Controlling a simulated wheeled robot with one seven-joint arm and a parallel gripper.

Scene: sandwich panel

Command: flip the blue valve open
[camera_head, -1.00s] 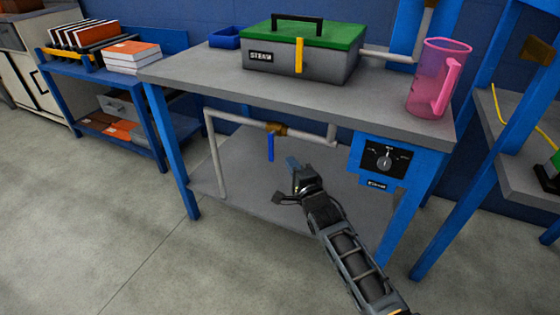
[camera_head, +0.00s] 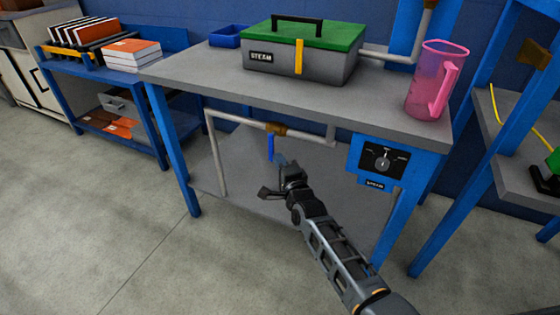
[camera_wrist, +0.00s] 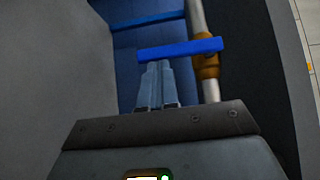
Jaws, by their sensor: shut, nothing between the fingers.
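The blue valve handle (camera_head: 271,147) hangs straight down from a brass valve body (camera_head: 276,128) on the grey pipe under the bench top, across the pipe's run. In the wrist view the blue handle (camera_wrist: 180,49) lies crosswise just past my fingertips, with the brass body (camera_wrist: 206,66) at its right end. My gripper (camera_head: 280,160) is shut and empty, beside the handle's lower end. In the wrist view the closed fingers of my gripper (camera_wrist: 155,68) point at the handle's middle; I cannot tell whether they touch it.
The grey pipe (camera_head: 234,119) bends down at the left to the lower shelf. A black dial panel (camera_head: 384,160) is fixed at the bench's right front. The bench top (camera_head: 210,72) holds a green-lidded steam box (camera_head: 300,62) and a pink jug (camera_head: 425,90). Floor at the left is clear.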

